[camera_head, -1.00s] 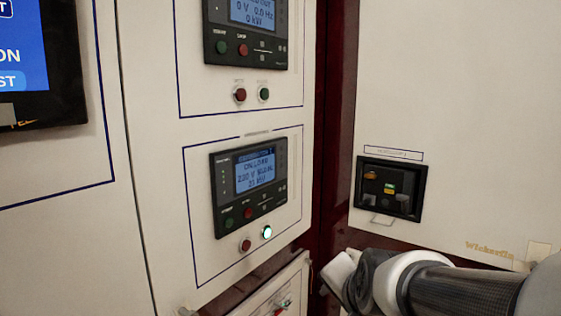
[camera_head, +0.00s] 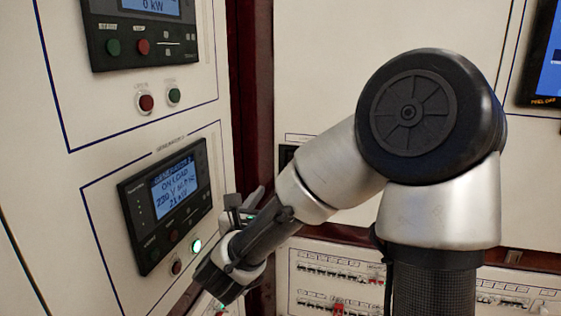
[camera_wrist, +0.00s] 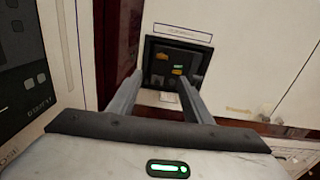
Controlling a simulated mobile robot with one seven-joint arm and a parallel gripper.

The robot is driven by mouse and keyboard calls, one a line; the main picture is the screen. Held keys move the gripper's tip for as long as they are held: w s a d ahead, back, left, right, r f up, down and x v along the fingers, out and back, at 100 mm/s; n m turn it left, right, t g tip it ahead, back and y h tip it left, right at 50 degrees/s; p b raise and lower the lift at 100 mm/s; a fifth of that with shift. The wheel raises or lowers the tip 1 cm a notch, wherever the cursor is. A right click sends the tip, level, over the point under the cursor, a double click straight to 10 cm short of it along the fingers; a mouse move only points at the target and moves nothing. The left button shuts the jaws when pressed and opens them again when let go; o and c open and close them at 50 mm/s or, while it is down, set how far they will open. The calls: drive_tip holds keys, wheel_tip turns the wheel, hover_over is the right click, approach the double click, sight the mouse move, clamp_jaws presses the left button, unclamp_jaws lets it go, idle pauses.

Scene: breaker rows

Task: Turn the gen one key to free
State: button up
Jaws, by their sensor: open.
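A dark recessed unit (camera_wrist: 170,65) with small yellow and green parts is set in the pale back panel. In the wrist view it lies ahead of and between my fingers. In the head view only its dark left edge (camera_head: 287,155) shows; my arm hides the rest. My gripper (camera_wrist: 163,88) is open and empty, with its fingers pointing toward that unit and apart from it. In the head view my gripper (camera_head: 245,205) is beside the left panel. I cannot make out which part is the gen one key, and its label is unreadable.
Breaker rows (camera_head: 335,270) line the lower back panel. A dark red post (camera_head: 255,100) fills the corner.

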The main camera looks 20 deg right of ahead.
drive_tip(key=x, duration=1.7)
drive_tip(key=shift+d+r+m, duration=0.2)
drive_tip(key=shift+d+m, duration=0.1)
drive_tip(key=shift+c, duration=0.4)
drive_tip(key=c, duration=1)
